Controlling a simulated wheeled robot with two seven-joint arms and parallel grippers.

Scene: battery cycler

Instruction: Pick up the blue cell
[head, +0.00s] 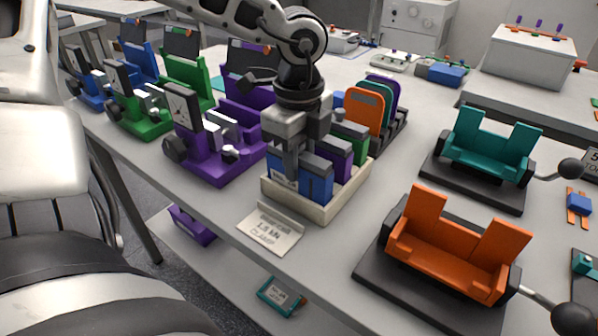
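The cream tray (331,213) stands near the table's front edge and holds upright cells. The blue cell (317,182) sits in its front part, with a purple cell (339,155) and a green cell (352,139) behind it. My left gripper (291,165) points down over the blue cell. A dark finger overlaps the cell's left part and hides some of it. I cannot tell whether the fingers are closed on the cell or only beside it. The cell looks seated in the tray. My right gripper is not in view.
Purple (222,160), green (142,118) and blue clamp fixtures stand to the left. An orange cradle (447,262) and a teal cradle (486,155) with levers stand to the right. A sign card (271,230) lies in front of the tray. A rack of coloured plates (364,108) stands behind.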

